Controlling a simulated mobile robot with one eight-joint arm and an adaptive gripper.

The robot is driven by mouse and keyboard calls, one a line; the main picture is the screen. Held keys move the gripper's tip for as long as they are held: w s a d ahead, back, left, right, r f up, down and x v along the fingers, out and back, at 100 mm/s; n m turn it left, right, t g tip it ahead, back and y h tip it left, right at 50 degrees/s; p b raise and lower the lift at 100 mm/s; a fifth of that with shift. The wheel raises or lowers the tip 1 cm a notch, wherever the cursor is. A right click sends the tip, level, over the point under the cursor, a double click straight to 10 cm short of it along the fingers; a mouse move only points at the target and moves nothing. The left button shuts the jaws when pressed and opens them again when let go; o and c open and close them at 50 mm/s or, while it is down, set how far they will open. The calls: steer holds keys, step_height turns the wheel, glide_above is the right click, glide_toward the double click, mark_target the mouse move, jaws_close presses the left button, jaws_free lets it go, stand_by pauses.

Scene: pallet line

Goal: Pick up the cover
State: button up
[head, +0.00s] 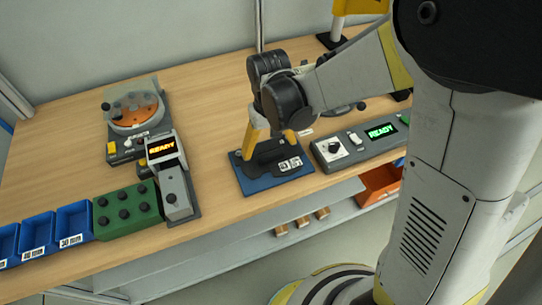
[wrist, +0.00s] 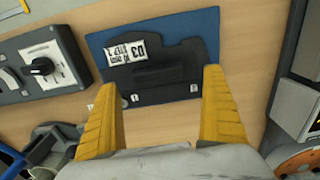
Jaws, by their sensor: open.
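The cover is a flat black piece with a raised bar and a white label; it lies on a blue mat (head: 249,183). In the wrist view the cover (wrist: 162,88) is above and between the fingertips, and the blue mat (wrist: 205,22) shows around its top and right. In the head view the cover (head: 262,170) is partly hidden by my gripper (head: 268,147). My gripper also shows in the wrist view (wrist: 162,84), with its two yellow fingers spread wide and nothing between them. I cannot tell the exact height of the fingertips over the cover.
A control box reading READY (head: 365,140) stands right of the mat. A device with an orange disc (head: 134,115), a second READY display (head: 162,148), a green block (head: 127,210) and blue bins (head: 73,222) stand left. Bare wood lies between.

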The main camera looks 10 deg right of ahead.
mark_target(270, 154)
steer(key=f+b, duration=0.1)
steer(key=f, duration=0.3)
steer(key=shift+w+f+b, duration=0.2)
steer(key=shift+b, duration=0.2)
steer(key=shift+r, duration=0.1)
steer(key=c, duration=1.3)
steer(key=shift+c, duration=0.2)
steer(key=shift+r, duration=0.1)
